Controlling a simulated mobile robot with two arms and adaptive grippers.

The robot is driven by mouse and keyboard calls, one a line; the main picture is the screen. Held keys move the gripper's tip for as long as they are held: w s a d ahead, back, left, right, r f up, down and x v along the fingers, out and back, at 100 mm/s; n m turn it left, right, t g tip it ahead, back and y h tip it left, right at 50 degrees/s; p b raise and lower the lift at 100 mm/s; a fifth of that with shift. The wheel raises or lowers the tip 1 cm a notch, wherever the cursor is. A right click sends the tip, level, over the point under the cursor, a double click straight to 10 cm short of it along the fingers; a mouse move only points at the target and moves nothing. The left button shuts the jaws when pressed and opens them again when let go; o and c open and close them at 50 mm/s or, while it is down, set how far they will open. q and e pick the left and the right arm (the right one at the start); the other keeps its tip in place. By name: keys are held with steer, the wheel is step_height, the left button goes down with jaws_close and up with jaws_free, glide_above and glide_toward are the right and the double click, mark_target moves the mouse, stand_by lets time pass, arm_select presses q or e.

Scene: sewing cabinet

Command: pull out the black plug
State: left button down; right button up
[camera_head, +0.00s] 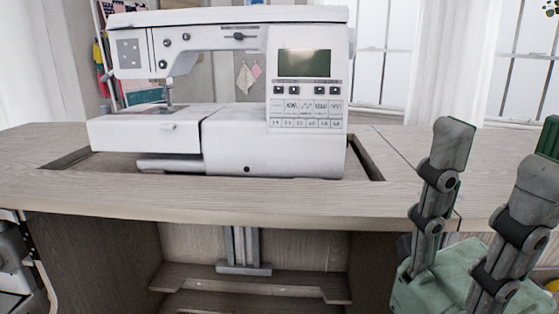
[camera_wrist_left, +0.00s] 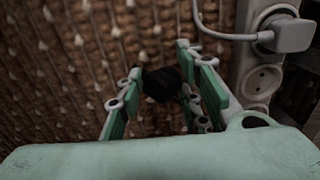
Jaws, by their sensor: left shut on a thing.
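In the left wrist view, the black plug (camera_wrist_left: 161,83) is between the fingers of my left gripper (camera_wrist_left: 160,80). The left gripper is shut on it. The plug shows against a woven brown surface, to the left of a white power strip (camera_wrist_left: 247,62), and looks apart from it. Its far end and cord are too dark to make out. My left gripper is not in the head view. My right gripper (camera_head: 490,165) is at the right of the head view, with its fingers pointing up, wide apart and empty.
A white plug (camera_wrist_left: 290,36) with a cable sits in the upper end of the strip; a round socket (camera_wrist_left: 264,78) below it looks empty. In the head view, a white sewing machine (camera_head: 240,140) stands in the recess of a wooden cabinet (camera_head: 270,205) with open shelves.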

arm_select(q)
steer(key=c, duration=1.2)
jaws_free()
steer(key=shift+o, duration=0.2)
steer(key=shift+r, duration=0.15)
